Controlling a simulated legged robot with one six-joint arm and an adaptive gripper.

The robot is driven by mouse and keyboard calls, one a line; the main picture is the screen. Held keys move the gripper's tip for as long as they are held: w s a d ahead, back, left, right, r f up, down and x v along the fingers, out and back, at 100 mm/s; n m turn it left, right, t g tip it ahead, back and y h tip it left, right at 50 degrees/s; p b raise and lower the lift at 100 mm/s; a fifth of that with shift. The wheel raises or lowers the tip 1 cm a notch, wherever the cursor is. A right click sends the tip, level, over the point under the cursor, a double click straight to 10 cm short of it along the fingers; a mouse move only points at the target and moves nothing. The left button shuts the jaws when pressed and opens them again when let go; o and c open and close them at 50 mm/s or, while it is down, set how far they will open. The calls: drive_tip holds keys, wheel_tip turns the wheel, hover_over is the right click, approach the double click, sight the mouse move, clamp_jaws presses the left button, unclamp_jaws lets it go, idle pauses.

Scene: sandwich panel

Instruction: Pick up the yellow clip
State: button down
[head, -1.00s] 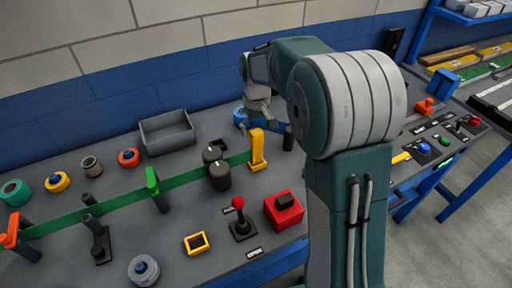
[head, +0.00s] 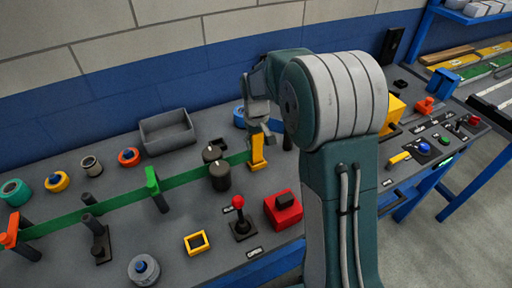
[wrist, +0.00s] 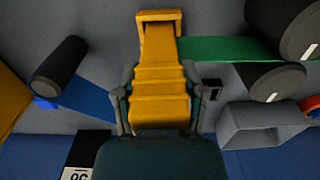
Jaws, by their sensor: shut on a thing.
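The yellow clip (head: 257,154) stands upright at the right end of the green strip (head: 200,173), near the middle of the bench. My gripper (head: 258,134) is at the clip's top and covers its upper part in the head view. In the wrist view the ribbed yellow clip (wrist: 160,84) runs between the two fingers of my gripper (wrist: 160,103), which are shut on it. The clip's foot looks to be still at the strip. Whether it touches the bench is hard to tell.
Dark cylinders (head: 219,176) stand close left of the clip, with a grey bin (head: 168,134) behind. A blue strip (wrist: 88,101) and a dark post (wrist: 60,66) are on its other side. A red-knobbed lever (head: 240,215) and red box (head: 283,210) are in front.

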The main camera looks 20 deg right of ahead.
drive_tip(key=shift+r, duration=0.15)
drive_tip(key=shift+r, duration=0.2)
drive_tip(key=r, duration=0.3)
drive_tip(key=shift+s+r, duration=0.2)
drive_tip(key=shift+s, duration=0.05)
drive_tip(key=s+r, duration=0.9)
drive_tip(key=s, duration=0.4)
drive_tip(key=shift+s+d, duration=0.25)
drive_tip(key=shift+d, duration=0.05)
